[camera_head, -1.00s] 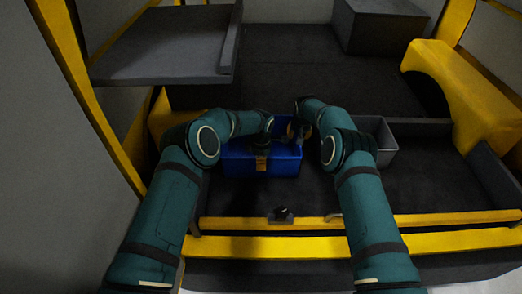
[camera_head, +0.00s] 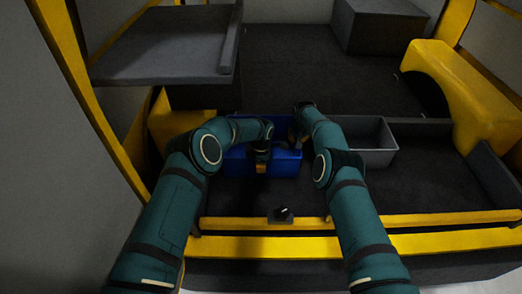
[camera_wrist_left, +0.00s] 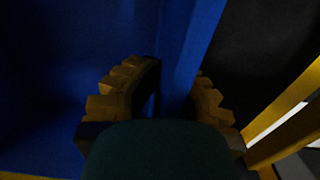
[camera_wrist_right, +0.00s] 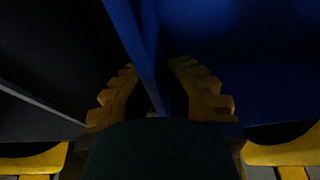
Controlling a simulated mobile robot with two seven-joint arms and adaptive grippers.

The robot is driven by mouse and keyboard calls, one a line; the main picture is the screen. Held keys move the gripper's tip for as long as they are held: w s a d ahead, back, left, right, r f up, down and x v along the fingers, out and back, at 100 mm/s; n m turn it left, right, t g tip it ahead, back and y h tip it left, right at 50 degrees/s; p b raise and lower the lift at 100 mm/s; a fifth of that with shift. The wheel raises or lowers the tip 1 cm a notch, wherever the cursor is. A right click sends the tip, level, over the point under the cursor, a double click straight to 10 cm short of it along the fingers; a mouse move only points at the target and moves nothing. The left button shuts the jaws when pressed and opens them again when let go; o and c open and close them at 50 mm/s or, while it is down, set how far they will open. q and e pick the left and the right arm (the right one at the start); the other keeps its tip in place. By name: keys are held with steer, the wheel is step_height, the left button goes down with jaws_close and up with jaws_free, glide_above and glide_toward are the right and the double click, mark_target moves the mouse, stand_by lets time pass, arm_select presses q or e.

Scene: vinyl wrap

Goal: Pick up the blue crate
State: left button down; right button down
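The blue crate (camera_head: 285,168) stands on the dark floor of the vehicle bay, in the middle of the head view. My right gripper (camera_head: 296,140) is at the crate's right side, partly hidden by my arm. In the right wrist view its open fingers (camera_wrist_right: 158,82) straddle another blue wall (camera_wrist_right: 138,50). The crate's inside looks empty where visible.
A grey bin (camera_head: 372,158) stands close to the right of the crate, behind my right forearm. A yellow front rail (camera_head: 300,246) crosses before the bay. A grey shelf (camera_head: 165,45) overhangs at left, and a yellow wheel arch (camera_head: 462,95) is at right.

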arm_select(q)
steer(key=shift+r, duration=0.2)
arm_select(e)
steer(key=shift+r, duration=0.25)
